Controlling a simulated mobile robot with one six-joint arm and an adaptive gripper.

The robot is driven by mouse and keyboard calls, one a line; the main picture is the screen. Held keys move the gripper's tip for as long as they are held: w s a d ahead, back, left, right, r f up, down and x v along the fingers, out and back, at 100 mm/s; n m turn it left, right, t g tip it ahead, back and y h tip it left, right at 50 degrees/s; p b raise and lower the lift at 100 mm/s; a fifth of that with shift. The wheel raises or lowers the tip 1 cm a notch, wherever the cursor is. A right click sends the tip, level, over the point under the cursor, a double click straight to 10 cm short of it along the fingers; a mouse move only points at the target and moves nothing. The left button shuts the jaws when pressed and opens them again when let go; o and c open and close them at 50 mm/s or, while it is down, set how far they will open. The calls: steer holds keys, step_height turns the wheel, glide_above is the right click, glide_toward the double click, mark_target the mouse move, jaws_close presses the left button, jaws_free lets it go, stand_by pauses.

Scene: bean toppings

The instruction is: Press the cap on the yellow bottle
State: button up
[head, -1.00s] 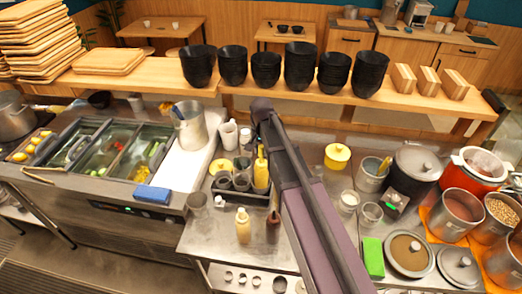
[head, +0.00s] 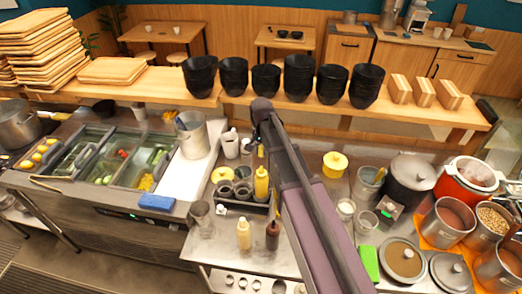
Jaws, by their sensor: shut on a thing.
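The yellow bottle (head: 261,184) stands upright in the dark caddy on the steel counter, left of my arm. My gripper (head: 260,143) is just above it, small and mostly hidden by my own arm. A small yellow tip, which looks like the cap (head: 261,151), shows at the gripper's lower end, and the gripper appears shut on it. The cap is above the bottle's top. Whether they touch is hard to tell at this size.
A pale yellow bottle (head: 243,235) and a brown bottle (head: 272,236) stand in front of the caddy (head: 240,206). A metal pot (head: 194,135) is to the left. A yellow-lidded container (head: 335,163) and several pots are to the right. Stacked black bowls (head: 298,78) line the shelf behind.

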steer(key=shift+f, duration=0.2)
stand_by(0.5)
steer(key=shift+f+b, duration=2.3)
steer(key=shift+b, duration=0.2)
steer(key=shift+f+b, duration=2.25)
steer(key=shift+f, duration=0.05)
steer(key=o, duration=0.8)
steer(key=o, duration=0.3)
steer(key=shift+o, duration=0.2)
steer(key=shift+r, duration=0.15)
